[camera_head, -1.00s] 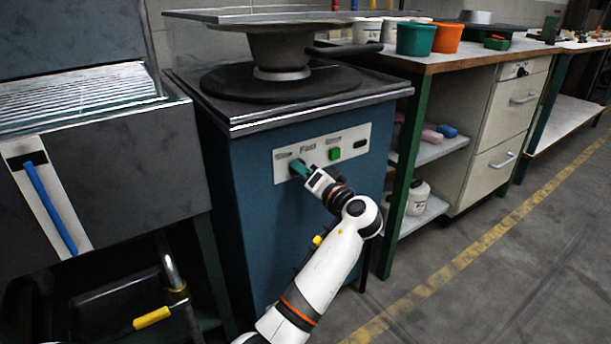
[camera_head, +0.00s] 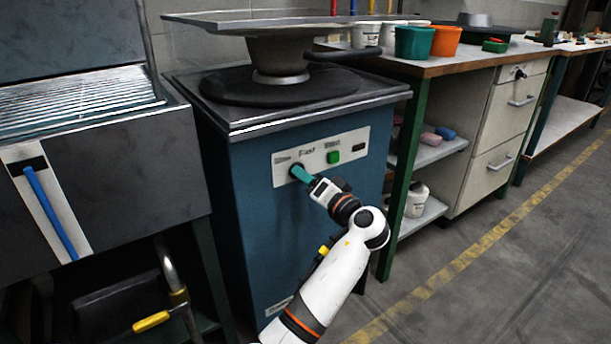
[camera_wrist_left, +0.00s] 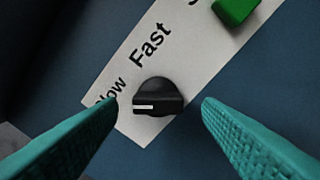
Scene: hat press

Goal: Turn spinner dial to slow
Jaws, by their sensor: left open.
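The spinner dial (camera_wrist_left: 157,97) is a black round knob with a grip bar and a white pointer mark, on a pale label strip (camera_wrist_left: 138,75). In the left wrist view its mark points left, toward the side of the partly covered "Slow" label (camera_wrist_left: 110,92); "Fast" (camera_wrist_left: 150,44) is printed above the knob. My left gripper (camera_wrist_left: 160,104) is open, with a teal finger on each side of the dial and a gap to both. In the head view the left gripper (camera_head: 301,174) is at the panel's left end and mostly hides the dial. My right gripper is out of view.
A green button (camera_head: 333,157) is right of the dial on the panel of the blue cabinet (camera_head: 262,220); it also shows in the wrist view (camera_wrist_left: 236,10). The spinner disc and metal pan (camera_head: 282,50) are on top. A workbench with buckets stands right.

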